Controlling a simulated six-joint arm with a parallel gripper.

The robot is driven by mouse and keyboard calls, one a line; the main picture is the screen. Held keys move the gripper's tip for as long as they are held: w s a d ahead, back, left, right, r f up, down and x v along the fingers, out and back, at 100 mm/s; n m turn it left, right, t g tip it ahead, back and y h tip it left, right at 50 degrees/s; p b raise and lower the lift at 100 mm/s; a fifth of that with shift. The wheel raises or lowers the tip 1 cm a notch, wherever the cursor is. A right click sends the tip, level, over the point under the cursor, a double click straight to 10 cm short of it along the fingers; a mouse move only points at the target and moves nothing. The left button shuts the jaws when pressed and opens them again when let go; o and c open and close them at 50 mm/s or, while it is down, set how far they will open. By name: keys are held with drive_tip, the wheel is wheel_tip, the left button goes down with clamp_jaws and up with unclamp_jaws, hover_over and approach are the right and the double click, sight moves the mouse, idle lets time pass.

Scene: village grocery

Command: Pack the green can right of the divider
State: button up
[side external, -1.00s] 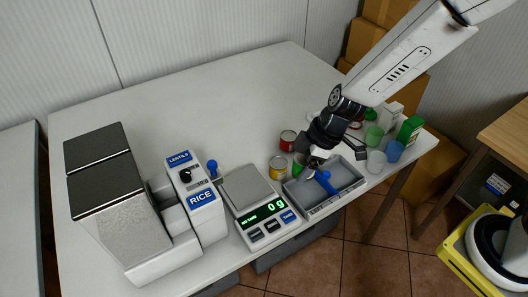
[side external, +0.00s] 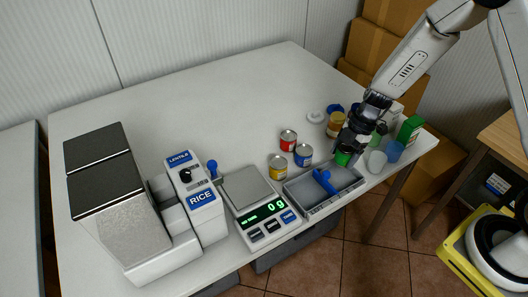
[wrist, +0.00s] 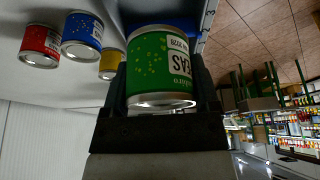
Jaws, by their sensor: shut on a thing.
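The green can (side external: 343,157) is held in my gripper (side external: 349,149) and also shows between the fingers in the wrist view (wrist: 160,65). My gripper is shut on it. In the side view the can appears at the back right of the grey tray (side external: 312,207), to the right of the blue divider (side external: 325,182). I cannot tell exactly how high the can is above the tray. The tray's right compartment looks empty where it shows. My gripper covers part of the can in the side view.
A red can (side external: 288,140), a blue can (side external: 303,155) and a yellow can (side external: 278,168) stand behind and left of the tray. A scale (side external: 262,208) is left of it. Cups, including a blue one (side external: 394,151), and a green carton (side external: 409,130) stand to the right.

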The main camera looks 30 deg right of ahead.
sight(333, 182)
drive_tip(key=shift+f, duration=0.2)
drive_tip(key=shift+f, duration=3.3)
drive_tip(key=shift+f, duration=0.45)
drive_tip(key=o, duration=1.2)
drive_tip(key=shift+r, duration=0.1)
drive_tip(key=shift+r, duration=3.9)
